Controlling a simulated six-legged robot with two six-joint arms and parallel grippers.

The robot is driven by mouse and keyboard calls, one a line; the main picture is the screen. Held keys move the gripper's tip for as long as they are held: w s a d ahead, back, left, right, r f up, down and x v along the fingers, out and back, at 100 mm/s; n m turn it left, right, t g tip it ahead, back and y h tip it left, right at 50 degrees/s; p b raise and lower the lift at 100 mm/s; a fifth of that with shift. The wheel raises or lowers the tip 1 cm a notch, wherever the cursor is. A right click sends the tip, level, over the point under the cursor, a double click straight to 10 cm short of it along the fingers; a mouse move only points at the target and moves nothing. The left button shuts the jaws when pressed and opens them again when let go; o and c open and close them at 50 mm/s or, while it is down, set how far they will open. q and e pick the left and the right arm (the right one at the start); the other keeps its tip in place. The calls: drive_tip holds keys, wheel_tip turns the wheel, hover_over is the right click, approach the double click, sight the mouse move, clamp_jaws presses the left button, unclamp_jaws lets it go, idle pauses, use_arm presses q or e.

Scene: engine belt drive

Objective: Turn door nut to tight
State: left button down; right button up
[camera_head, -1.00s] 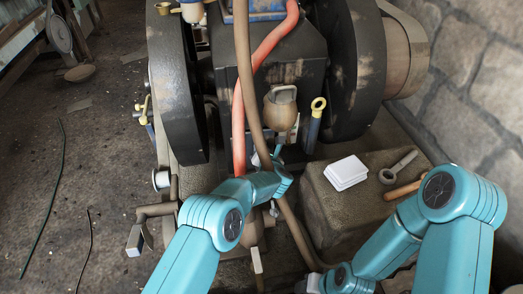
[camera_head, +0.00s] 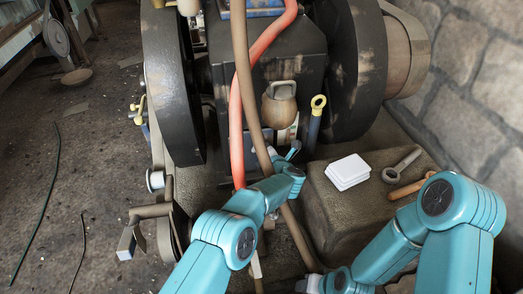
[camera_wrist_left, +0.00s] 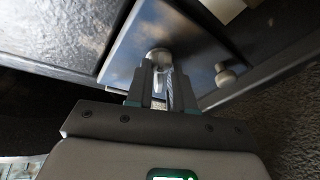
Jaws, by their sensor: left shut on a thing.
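In the left wrist view a dark, smooth door panel (camera_wrist_left: 190,48) lies ahead of my left gripper (camera_wrist_left: 160,72). A round, pale metal nut (camera_wrist_left: 158,56) sits at the fingertips, and the gripper is shut on it. The fingers hide part of the nut. A second round knob (camera_wrist_left: 226,76) stands on the panel to the right, apart from the fingers. In the head view my left gripper (camera_head: 293,152) is at the lower front of the engine, with the nut too small to make out. My right gripper (camera_head: 308,285) is low at the bottom edge, its jaws unclear.
A red hose (camera_head: 235,130) and a brown hose (camera_head: 243,75) hang close to my left gripper. A brown jug (camera_head: 279,107) and a yellow-ringed rod (camera_head: 316,118) are just above. A white box (camera_head: 347,171) and a wrench (camera_head: 402,165) lie on the block to the right.

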idle(0.3)
use_arm(q)
drive_tip(key=c, duration=1)
unclamp_jaws()
drive_tip(key=shift+s, duration=0.1)
